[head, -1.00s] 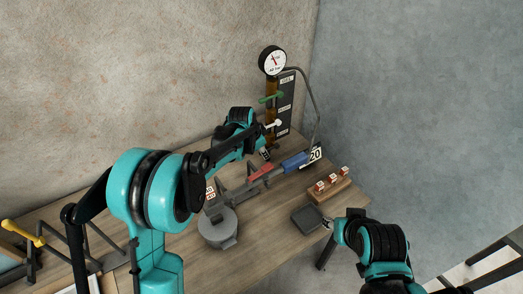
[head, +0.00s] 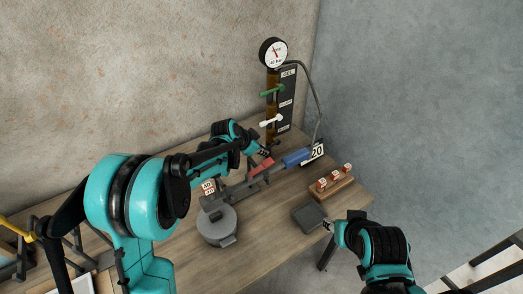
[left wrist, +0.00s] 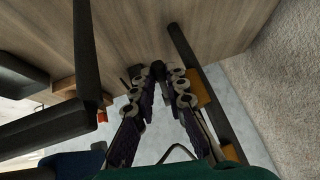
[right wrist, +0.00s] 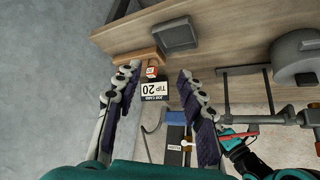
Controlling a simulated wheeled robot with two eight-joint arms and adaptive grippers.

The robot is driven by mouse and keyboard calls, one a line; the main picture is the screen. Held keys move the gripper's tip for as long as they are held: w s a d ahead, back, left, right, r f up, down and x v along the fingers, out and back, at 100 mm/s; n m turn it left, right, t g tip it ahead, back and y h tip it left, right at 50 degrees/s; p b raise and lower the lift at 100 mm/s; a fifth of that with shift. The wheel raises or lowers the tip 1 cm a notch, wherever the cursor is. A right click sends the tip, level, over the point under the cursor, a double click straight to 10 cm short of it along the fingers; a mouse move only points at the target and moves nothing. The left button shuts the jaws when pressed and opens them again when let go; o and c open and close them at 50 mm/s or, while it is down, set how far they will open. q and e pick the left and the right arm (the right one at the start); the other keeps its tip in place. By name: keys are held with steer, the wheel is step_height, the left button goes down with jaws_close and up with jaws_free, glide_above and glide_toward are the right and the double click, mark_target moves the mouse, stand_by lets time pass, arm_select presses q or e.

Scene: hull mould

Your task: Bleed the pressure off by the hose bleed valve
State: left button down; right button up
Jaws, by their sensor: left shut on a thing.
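The gauge (head: 273,52) tops a column with an amber tube and a dark labelled panel; its reading is too small to tell. A green lever (head: 271,91) and, lower, a white lever (head: 271,121) cross the column, and a grey hose (head: 316,98) curves down on the right. My left gripper (head: 265,152) is low in front of the column, below and apart from the white lever. Its fingertips (left wrist: 166,72) are close together; what they grip cannot be made out. My right gripper (right wrist: 157,74) is open and empty, at the bench's front right.

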steer(key=shift+r, duration=0.1)
steer(key=c, duration=0.7)
steer(key=w+a+r+n, duration=0.1)
steer(key=w+n, duration=0.1)
steer(key=w+a+r+n+g+y, duration=0.1)
steer(key=w+r+n, duration=0.1)
steer(key=w, duration=0.1)
steer(key=w+a+r+n+y, duration=0.1)
steer(key=w+r+n, duration=0.1)
steer(key=shift+w+a+n+g, duration=0.1)
steer(key=shift+w+n+g, duration=0.2)
steer(key=shift+n+g, duration=0.1)
jaws_close()
steer(key=n+g+y, duration=0.5)
steer(key=n+y, duration=0.1)
steer(key=n, duration=1.6)
glide_above(273, 145)
steer(key=s, duration=0.4)
step_height(273, 145, down, 8)
steer(key=shift+w+f, duration=0.3)
steer(key=shift+f, duration=0.2)
steer(key=shift+w+f, duration=0.3)
steer(key=shift+f, duration=0.2)
steer(key=shift+w+f, duration=0.35)
steer(key=shift+f, duration=0.15)
